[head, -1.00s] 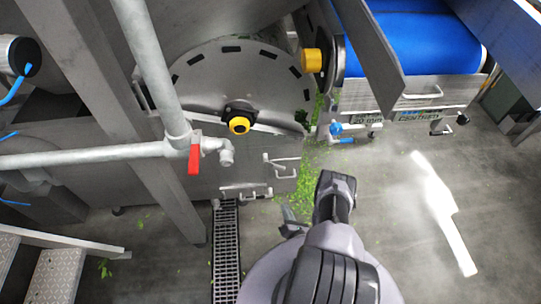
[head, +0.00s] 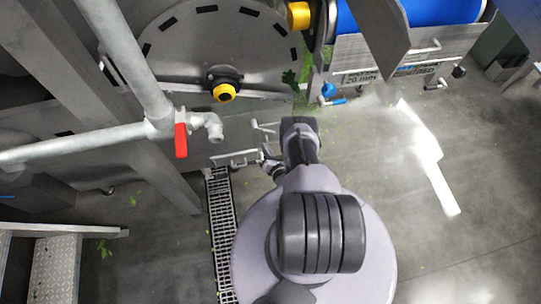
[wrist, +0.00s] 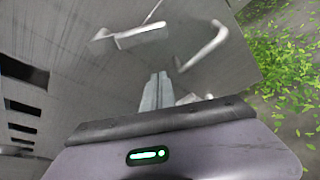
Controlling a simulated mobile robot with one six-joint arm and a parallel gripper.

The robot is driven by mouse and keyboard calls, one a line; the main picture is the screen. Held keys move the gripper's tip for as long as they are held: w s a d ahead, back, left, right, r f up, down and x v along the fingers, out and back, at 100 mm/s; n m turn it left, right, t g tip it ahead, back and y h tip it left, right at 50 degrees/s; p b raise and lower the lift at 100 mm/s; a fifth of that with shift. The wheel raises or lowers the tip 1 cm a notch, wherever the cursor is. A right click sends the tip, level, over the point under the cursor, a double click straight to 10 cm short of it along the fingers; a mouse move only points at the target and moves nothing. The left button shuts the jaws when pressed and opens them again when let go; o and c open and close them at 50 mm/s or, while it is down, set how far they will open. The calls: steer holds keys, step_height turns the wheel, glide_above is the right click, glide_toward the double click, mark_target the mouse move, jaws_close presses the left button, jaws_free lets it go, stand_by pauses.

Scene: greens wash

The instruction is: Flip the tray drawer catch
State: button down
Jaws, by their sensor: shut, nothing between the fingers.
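A grey metal panel on the machine front carries a bar handle (head: 235,158) low down and a second metal fitting (head: 265,126) above it to the right. In the wrist view a flat bracket (wrist: 140,36) and a bent rod (wrist: 207,46) stand out from the panel. I cannot tell which of these is the tray drawer catch. My gripper (wrist: 157,78) is shut and empty, its fingertips close to the panel, below the bracket and left of the bent rod. Whether they touch anything is unclear. In the head view my arm hides part of this area.
A red-handled valve (head: 181,140) on a grey pipe hangs left of the panel. A floor grate (head: 221,220) runs below it. A blue conveyor (head: 410,12) stands at the upper right. Green leaf scraps (wrist: 285,65) litter the floor. The floor at right is open.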

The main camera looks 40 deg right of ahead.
steer(key=shift+w+d+r, duration=0.25)
steer(key=shift+d+r, duration=0.2)
steer(key=shift+d, duration=0.1)
steer(key=shift+w+d+r, duration=0.2)
steer(key=shift+d+r, duration=0.2)
steer(key=shift+d, duration=0.15)
steer(key=shift+s+d+r, duration=0.15)
steer(key=shift+d+r, duration=0.1)
steer(key=shift+r, duration=0.25)
steer(key=shift+s, duration=0.1)
